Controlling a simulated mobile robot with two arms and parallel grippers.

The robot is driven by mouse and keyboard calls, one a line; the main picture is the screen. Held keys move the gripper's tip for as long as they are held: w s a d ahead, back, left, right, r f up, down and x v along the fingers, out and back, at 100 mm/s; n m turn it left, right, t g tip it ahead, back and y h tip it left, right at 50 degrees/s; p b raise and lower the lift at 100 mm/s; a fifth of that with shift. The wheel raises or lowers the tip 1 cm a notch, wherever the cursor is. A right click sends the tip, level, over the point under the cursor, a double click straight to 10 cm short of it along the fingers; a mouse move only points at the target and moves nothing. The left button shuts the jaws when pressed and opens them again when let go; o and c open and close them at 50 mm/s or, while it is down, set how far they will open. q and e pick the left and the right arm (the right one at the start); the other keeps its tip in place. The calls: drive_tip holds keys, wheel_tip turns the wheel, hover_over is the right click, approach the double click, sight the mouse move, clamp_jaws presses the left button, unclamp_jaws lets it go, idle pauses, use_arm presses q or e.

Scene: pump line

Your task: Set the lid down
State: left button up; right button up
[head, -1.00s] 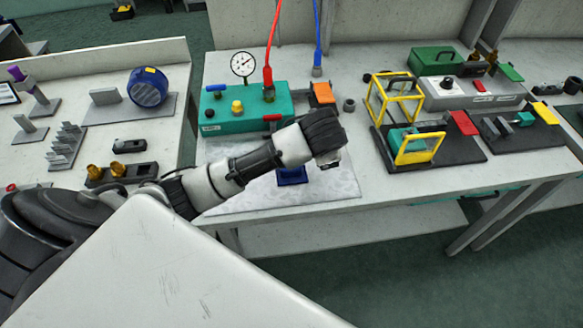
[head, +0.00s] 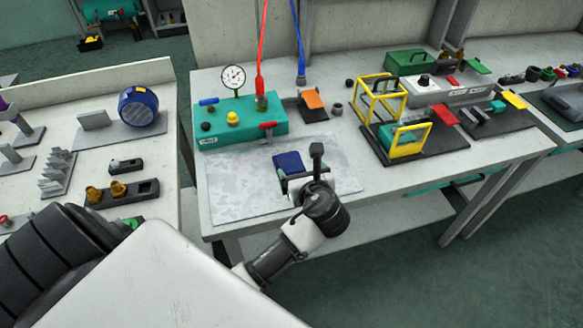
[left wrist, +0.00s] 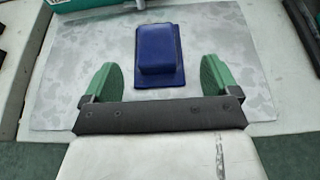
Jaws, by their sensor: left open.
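The blue lid (head: 288,161) lies flat on the pale mottled mat (head: 235,187) on the middle bench. It also shows in the left wrist view (left wrist: 157,57), just beyond my fingers and clear of them. My left gripper (head: 301,170) is at the near side of the lid, over the front of the mat. Its green-padded fingers in the left wrist view (left wrist: 160,72) are spread wide with nothing between them. My right gripper does not show.
A teal pump box (head: 270,127) with a gauge and red and blue hoses stands behind the mat. A yellow frame (head: 380,98) and a dark tray with a yellow-handled part (head: 408,139) stand to the right. Another bench with parts is at the left.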

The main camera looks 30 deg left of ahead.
sight(291, 162)
use_arm(q)
drive_tip(key=x, duration=0.3)
drive_tip(key=shift+w+a+f, duration=0.1)
drive_tip(key=shift+a, duration=0.05)
drive_tip(key=x, duration=0.5)
drive_tip(key=shift+s+a+f, duration=0.15)
drive_tip(key=shift+s+f, duration=0.1)
drive_tip(key=shift+f, duration=0.1)
drive_tip(key=c, duration=0.7)
drive_tip(key=shift+o, duration=0.2)
drive_tip(key=shift+r, duration=0.1)
